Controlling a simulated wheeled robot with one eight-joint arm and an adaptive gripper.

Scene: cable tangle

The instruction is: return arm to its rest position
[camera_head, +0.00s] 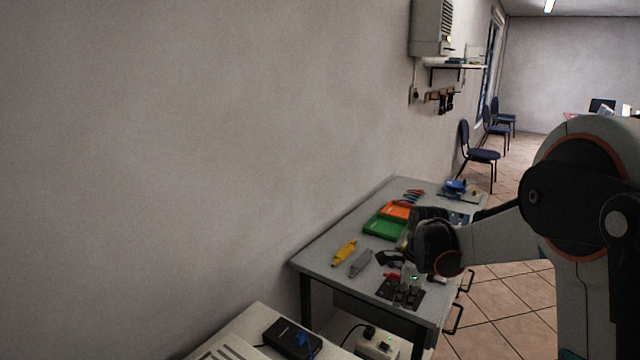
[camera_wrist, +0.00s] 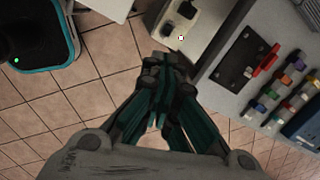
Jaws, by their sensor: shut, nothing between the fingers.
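My arm reaches in from the right in the head view, with its dark wrist (camera_head: 437,248) over or in front of the right part of the grey workbench (camera_head: 325,250). My gripper (camera_wrist: 165,65) shows in the wrist view with its dark fingers drawn together and nothing between them. Tiled floor shows around the fingers, beside the bench edge. In the head view the fingertips are hard to make out against the wrist and the bench items. No cable is in the grip.
The bench holds a yellow tool (camera_head: 344,253), a grey tool (camera_head: 361,263), a green tray (camera_head: 383,228), an orange tray (camera_head: 398,210) and a dark board with a red part (camera_wrist: 268,60). A white box (camera_head: 378,345) stands low by the bench. Open tiled floor (camera_head: 510,300) lies right.

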